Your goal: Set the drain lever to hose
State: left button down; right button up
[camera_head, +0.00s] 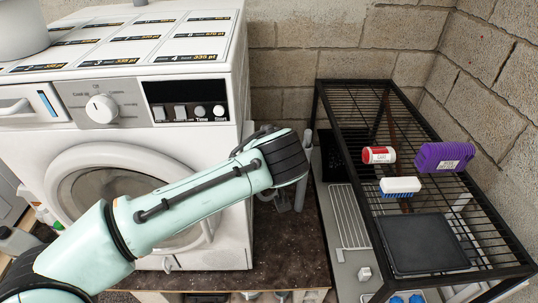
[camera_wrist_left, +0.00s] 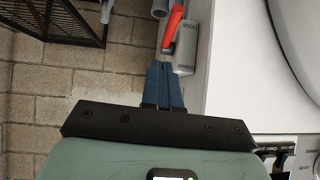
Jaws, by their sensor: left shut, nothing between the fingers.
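The drain lever (camera_wrist_left: 172,27) has a red handle and shows at the top middle of the left wrist view. It leans slightly to the right toward its top end. In the head view my left arm reaches past the washing machine's right front edge, and the lever and fingertips are hidden there. My right gripper is not in view.
The white washing machine (camera_head: 182,86) stands left of my wrist. Grey pipes (camera_head: 300,190) rise beside it. A black wire rack (camera_head: 346,92) to the right holds a red-and-white can (camera_head: 379,155), a purple package (camera_head: 442,157), a brush (camera_head: 400,186) and a dark tray (camera_head: 421,243).

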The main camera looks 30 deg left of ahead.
pick_arm(q)
jog(key=p+v, duration=0.1)
jog(key=v, duration=0.8)
jog(key=shift+s+d, duration=0.3)
jog(key=shift+s, duration=0.2)
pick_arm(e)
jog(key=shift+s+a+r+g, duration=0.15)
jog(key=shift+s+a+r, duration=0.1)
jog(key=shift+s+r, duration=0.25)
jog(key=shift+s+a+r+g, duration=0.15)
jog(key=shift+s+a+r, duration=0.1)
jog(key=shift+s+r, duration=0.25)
pick_arm(q)
jog(key=shift+f, duration=0.1)
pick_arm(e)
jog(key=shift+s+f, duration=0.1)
